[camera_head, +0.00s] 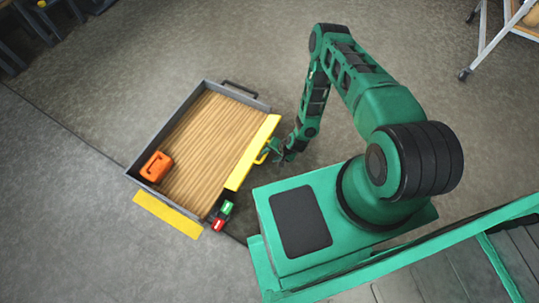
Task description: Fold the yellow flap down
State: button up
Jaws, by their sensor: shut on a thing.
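A yellow flap (251,153) runs along the right side of a low grey-walled cart bed (178,113) with a wooden floor. A small yellow handle (261,158) sticks out from the flap's outer side. My gripper (268,151) is at this handle and appears shut on it; its fingertips are small and partly hidden. The flap's exact tilt is hard to tell from above. A second yellow panel (167,214) lies outside the bed's lower left edge.
An orange canister (156,167) sits in the bed's left corner. A green button (226,208) and a red button (218,224) are at the bed's lower corner. A black handle (239,89) is at the far end. Open floor surrounds the bed.

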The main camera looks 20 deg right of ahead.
jog(key=v, duration=1)
jog(key=shift+s+d+r, duration=0.15)
jog(key=shift+r, duration=0.15)
